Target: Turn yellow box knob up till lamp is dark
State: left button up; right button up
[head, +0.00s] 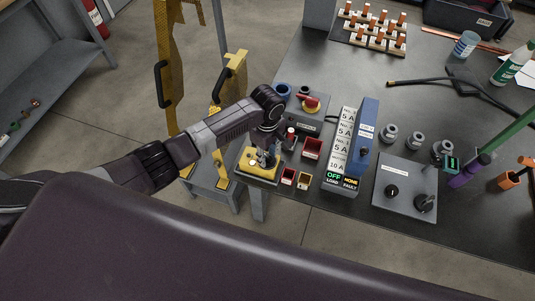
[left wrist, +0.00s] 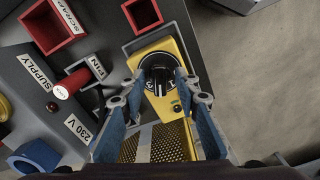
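The yellow box (head: 246,170) stands at the table's near left corner in the head view, largely under my left gripper (head: 264,158). In the left wrist view the yellow box (left wrist: 177,48) carries a round black knob (left wrist: 157,75) with a pale mark, and a perforated grille nearer my wrist. The blue fingers of my left gripper (left wrist: 160,86) are apart, one on each side of the knob. Contact with the knob is unclear. My right gripper is not in view.
Red bins (head: 312,148) stand close by the yellow box. A grey supply box (head: 307,118) with a red switch is behind it. A blue-sided breaker panel (head: 364,140) and a grey knob box (head: 405,183) stand to the right. Open floor lies beyond the table edge.

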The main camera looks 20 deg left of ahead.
pick_arm(q)
grip_shut()
jog(key=shift+r+m+p, duration=0.15)
jog(key=shift+m+p, duration=0.25)
jog(key=shift+p, duration=0.4)
jog(key=shift+m+p, duration=0.6)
jog(key=shift+p, duration=0.1)
jog(key=m+p, duration=0.1)
jog(key=m, duration=0.2)
jog(key=shift+p, duration=0.4)
jog(key=shift+m+p, duration=0.6)
jog(key=shift+m, duration=1.2)
